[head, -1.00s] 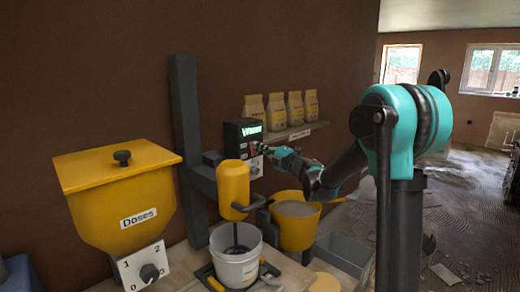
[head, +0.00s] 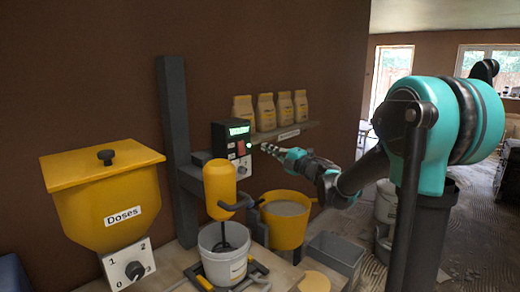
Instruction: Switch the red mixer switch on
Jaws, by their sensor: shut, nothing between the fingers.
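The red mixer switch (head: 241,147) is on the front of a dark control box (head: 218,138) mounted by the mixer post. It is small, and I cannot tell whether it is on or off. A green display (head: 237,130) is lit above it. My gripper (head: 266,149) is shut and empty, just to the right of the box at about the switch's height. A small gap shows between the fingertips and the box. The yellow mixer (head: 220,188) hangs below the box, its stirrer reaching into a white bucket (head: 222,265).
A yellow "Doses" hopper (head: 100,205) with a dial (head: 135,270) stands at the left. A shelf (head: 290,133) with several bags is behind my gripper. A yellow bucket (head: 285,230) and a grey bin (head: 335,253) stand below my arm.

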